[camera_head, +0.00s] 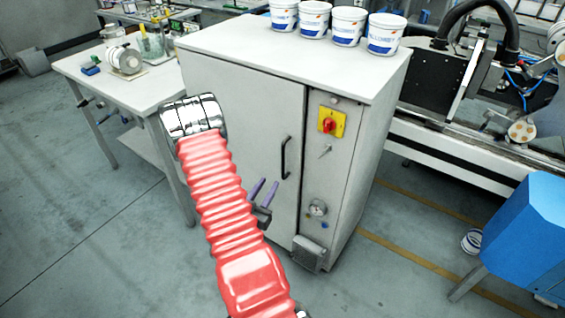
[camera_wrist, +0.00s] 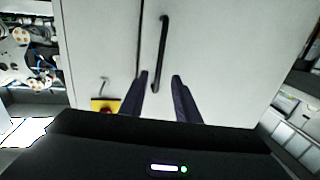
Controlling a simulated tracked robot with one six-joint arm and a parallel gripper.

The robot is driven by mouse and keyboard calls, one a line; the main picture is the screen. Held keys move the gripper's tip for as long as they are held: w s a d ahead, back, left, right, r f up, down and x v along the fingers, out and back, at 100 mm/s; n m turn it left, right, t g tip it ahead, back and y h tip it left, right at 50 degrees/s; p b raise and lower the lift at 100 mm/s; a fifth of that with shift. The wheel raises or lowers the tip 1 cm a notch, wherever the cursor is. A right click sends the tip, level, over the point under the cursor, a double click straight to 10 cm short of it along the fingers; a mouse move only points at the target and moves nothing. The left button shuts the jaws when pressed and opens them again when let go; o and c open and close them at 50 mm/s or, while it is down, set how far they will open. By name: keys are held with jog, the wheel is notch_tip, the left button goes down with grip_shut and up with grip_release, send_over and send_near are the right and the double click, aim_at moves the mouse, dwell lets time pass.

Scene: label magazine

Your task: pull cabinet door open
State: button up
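The white cabinet (camera_head: 350,85) stands in the middle of the head view with its door (camera_head: 235,105) closed. A black vertical bar handle (camera_head: 284,158) is on the door's right side. My gripper (camera_head: 264,188) is in front of the door, lower than the handle and to its left in the head view, apart from it. Its two purple fingers are spread and empty. In the wrist view the handle (camera_wrist: 161,55) runs up and down ahead of my fingertips (camera_wrist: 160,77), its lower end between them in the picture. My red-sleeved arm covers part of the door.
Several white tubs (camera_head: 347,26) stand on the cabinet top. A red-and-yellow switch (camera_head: 330,122) and a gauge (camera_head: 317,208) are right of the door. A white table (camera_head: 115,80) stands at left, a blue machine (camera_head: 530,235) at right. Floor in front is clear.

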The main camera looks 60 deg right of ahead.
jog(key=d, duration=1.3)
jog(key=shift+w+d, duration=0.3)
jog(key=shift+d, duration=0.1)
jog(key=shift+c, duration=0.4)
grip_shut()
jog(key=shift+a, duration=0.15)
